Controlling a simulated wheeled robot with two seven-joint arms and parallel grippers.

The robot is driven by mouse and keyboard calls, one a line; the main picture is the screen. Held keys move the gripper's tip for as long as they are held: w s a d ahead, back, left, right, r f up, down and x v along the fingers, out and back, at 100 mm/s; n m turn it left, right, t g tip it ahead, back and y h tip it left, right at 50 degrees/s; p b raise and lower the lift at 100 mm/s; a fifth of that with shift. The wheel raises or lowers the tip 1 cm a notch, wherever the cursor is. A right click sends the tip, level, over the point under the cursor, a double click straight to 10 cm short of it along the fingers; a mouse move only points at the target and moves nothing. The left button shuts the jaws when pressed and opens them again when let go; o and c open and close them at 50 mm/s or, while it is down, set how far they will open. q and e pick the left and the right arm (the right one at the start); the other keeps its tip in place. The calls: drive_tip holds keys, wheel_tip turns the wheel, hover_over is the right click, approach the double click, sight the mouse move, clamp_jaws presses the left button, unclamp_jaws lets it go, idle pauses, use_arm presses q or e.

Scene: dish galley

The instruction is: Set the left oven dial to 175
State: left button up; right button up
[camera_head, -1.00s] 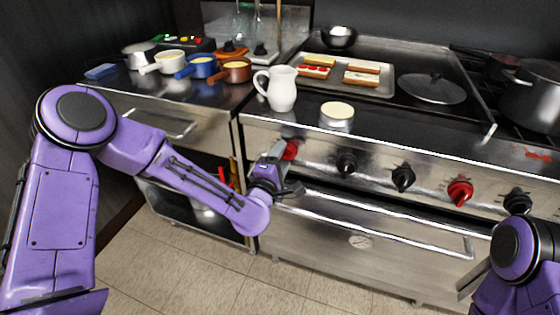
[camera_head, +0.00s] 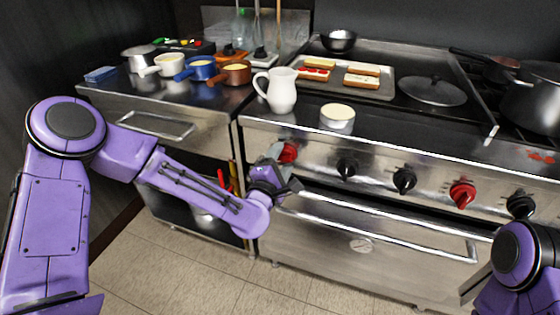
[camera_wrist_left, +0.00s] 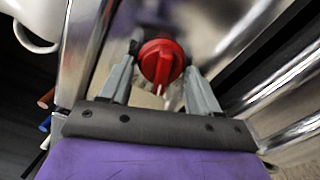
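The left oven dial (camera_head: 289,152) is the red knob at the left end of the stove's front panel. In the left wrist view the red dial (camera_wrist_left: 161,61) sits between my two fingertips, with a pale mark at its lower edge. My left gripper (camera_head: 278,153) is at the dial and partly covers it in the head view. Its grey fingers (camera_wrist_left: 160,72) stand apart, one on each side of the dial, with narrow gaps. Firm contact is not visible. My right arm is at the lower right edge; its fingers cannot be made out clearly.
Black knobs (camera_head: 404,180) and another red knob (camera_head: 462,194) line the panel to the right. The oven door handle (camera_head: 380,228) runs below. A white jug (camera_head: 281,90) and a cream-topped pot (camera_head: 337,118) stand on the stove above the dial.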

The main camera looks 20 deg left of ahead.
use_arm(q)
drive_tip(key=shift+o, duration=0.6)
drive_tip(key=shift+s, duration=0.1)
drive_tip(key=s+b, duration=0.1)
drive_tip(key=s, duration=0.9)
drive_tip(key=shift+s+a, duration=0.2)
